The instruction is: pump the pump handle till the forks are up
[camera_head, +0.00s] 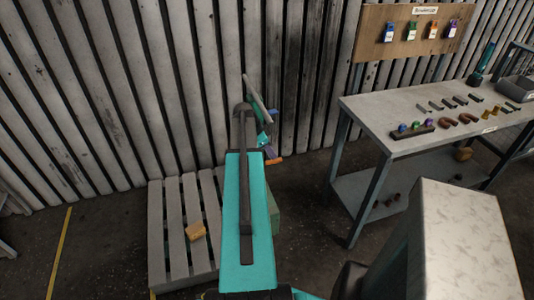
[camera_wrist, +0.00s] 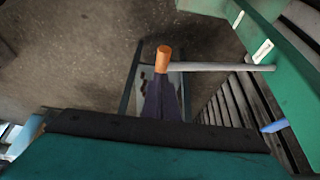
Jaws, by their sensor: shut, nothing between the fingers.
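In the wrist view the pump handle is a thin grey rod (camera_wrist: 222,66) with an orange grip (camera_wrist: 163,58) at its left end. The rod runs right to a green body (camera_wrist: 285,75). My gripper (camera_wrist: 161,85), dark purple and narrow, is shut and empty. Its tips point at the orange grip and overlap it in the picture; I cannot tell whether they touch. In the head view the orange grip (camera_head: 274,161) shows just right of my teal arm. My arm hides most of the green body, and I cannot make out the forks or their height.
A wooden pallet (camera_head: 172,235) with a small yellow block (camera_head: 195,231) on it lies left of my arm. A grey workbench (camera_head: 375,112) with several small tools stands to the right. A slatted wall (camera_head: 170,90) closes the back.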

